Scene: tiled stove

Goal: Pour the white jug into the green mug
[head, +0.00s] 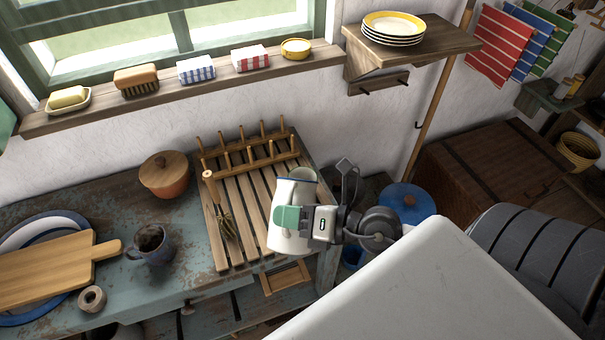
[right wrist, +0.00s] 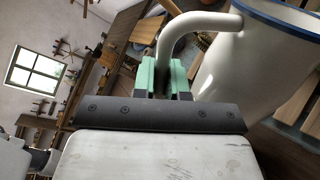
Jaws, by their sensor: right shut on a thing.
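The white jug (head: 296,190) with a blue rim is over the right end of the slatted rack in the head view. My right gripper (head: 291,217) has green fingers in front of the jug. In the right wrist view the right gripper (right wrist: 166,76) is shut on the jug's handle, and the jug body (right wrist: 245,75) is beside the fingers. Its contents are hidden. A blue-grey mug (head: 152,246) stands upright on the worn counter, left of the rack and well apart from the jug; it does not look clearly green. My left gripper is not in view.
The wooden slatted rack (head: 238,250) with pegs and a brush lies between mug and jug. A lidded pot (head: 166,175) stands behind the mug. A cutting board (head: 50,270) on plates and a small ring-shaped piece (head: 92,299) lie left. A shelf with plates (head: 393,27) is above right.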

